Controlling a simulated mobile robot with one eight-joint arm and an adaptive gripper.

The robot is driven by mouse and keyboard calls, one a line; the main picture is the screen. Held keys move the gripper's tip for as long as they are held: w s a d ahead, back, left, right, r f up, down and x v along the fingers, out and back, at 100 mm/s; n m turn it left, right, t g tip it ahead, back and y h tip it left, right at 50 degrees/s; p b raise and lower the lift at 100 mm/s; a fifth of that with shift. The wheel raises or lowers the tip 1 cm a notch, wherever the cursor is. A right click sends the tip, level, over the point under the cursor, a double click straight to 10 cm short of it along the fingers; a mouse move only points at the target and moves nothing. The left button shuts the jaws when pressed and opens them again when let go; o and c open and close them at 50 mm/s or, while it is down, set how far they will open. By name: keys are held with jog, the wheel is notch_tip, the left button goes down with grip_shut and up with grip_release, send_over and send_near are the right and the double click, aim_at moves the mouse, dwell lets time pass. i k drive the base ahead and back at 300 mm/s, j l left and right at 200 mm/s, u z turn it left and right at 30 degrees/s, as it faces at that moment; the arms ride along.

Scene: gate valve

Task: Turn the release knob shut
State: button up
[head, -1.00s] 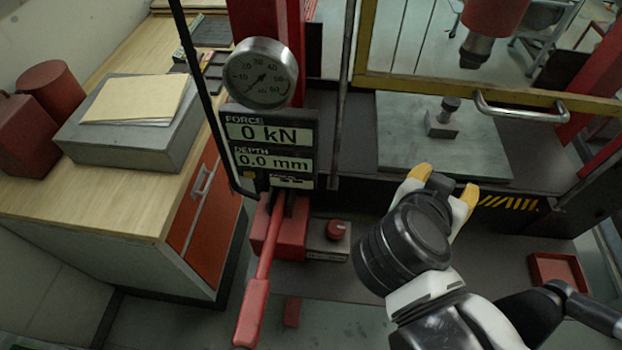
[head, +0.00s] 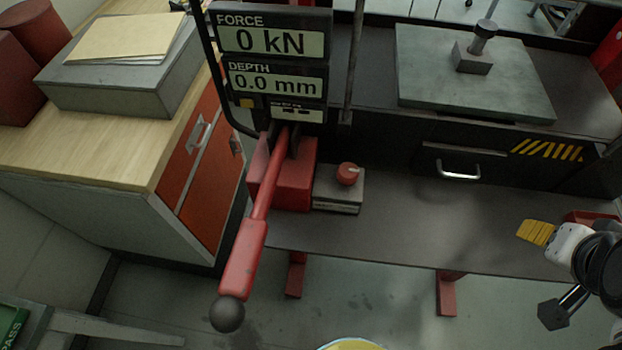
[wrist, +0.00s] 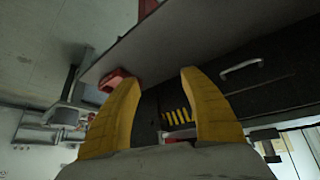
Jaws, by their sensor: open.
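The release knob (head: 348,173) is a small round red knob with a pale mark on top. It sits on a grey block (head: 338,193) on the dark lower shelf, just right of the red pump body (head: 296,180). My gripper (head: 537,232) is at the right of the head view, well to the right of the knob and apart from it. In the wrist view its two yellow fingers (wrist: 160,105) stand wide apart with nothing between them. The knob is not identifiable in the wrist view.
A long red lever (head: 245,258) with a black ball end slopes forward, left of the knob. A display (head: 270,60) reads 0 kN and 0.0 mm. A wooden-topped cabinet (head: 110,150) stands left. A drawer handle (head: 458,169) and red tray (head: 592,217) are right. The shelf between knob and gripper is clear.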

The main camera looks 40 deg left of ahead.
aim_at(347, 173)
jog(key=l+u, duration=0.1)
jog(key=u, duration=0.35)
jog(key=i+l+u, duration=0.1)
jog(key=u, duration=0.3)
jog(key=l+u, duration=0.25)
jog(key=u, duration=0.2)
jog(key=l+u, duration=0.15)
jog(key=u, duration=0.25)
